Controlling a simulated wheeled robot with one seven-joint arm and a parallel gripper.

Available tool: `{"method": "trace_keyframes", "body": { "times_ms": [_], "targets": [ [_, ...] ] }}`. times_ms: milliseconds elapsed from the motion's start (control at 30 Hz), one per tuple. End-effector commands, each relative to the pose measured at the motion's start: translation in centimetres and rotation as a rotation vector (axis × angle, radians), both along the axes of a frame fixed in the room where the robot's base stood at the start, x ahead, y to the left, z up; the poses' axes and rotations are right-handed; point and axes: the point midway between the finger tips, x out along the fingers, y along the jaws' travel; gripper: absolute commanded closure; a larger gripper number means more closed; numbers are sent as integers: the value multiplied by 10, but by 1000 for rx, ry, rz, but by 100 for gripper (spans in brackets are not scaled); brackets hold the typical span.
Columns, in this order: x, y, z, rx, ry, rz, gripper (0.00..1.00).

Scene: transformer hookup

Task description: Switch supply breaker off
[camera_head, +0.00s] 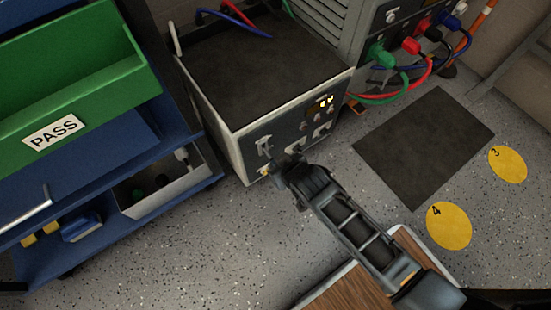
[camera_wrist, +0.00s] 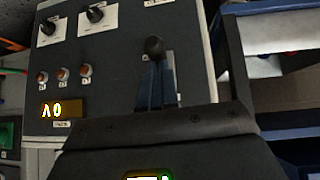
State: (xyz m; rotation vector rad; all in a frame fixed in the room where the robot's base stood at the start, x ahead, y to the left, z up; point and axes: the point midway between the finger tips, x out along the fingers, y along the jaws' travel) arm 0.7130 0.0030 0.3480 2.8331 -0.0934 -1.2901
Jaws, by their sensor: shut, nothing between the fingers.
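The supply unit (camera_head: 235,140) is a pale box with a dark top, and its grey front panel faces my arm. A small light plate with a dark lever, apparently the supply breaker (camera_head: 264,144), is near the panel's left end. My gripper (camera_head: 286,164) is shut and empty in front of the panel, just right of and below that lever. In the wrist view, a black ball-ended lever (camera_wrist: 154,46) stands right at the tips of my shut fingers (camera_wrist: 157,88). I cannot tell whether they touch. The lever's base and breaker markings are hidden behind the fingers.
Two knobs (camera_wrist: 95,14) and a lit display (camera_wrist: 64,109) are on the same panel. A blue cart (camera_head: 185,125) with a green PASS bin (camera_head: 70,75) stands left. A cabinet (camera_head: 385,30) with coloured cables is behind right. A dark mat (camera_head: 425,145) lies on open floor.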

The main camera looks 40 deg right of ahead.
Motion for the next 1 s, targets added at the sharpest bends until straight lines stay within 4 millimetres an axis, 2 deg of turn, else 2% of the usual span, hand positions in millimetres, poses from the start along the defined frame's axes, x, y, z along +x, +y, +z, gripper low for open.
{"method": "trace_keyframes", "body": {
  "times_ms": [33,367,1000],
  "targets": [
    [-4,0,-15,0,-40,0,100],
    [-9,-1,-39,1,-329,-4,100],
    [-5,0,-55,0,-329,0,100]
  ]
}}
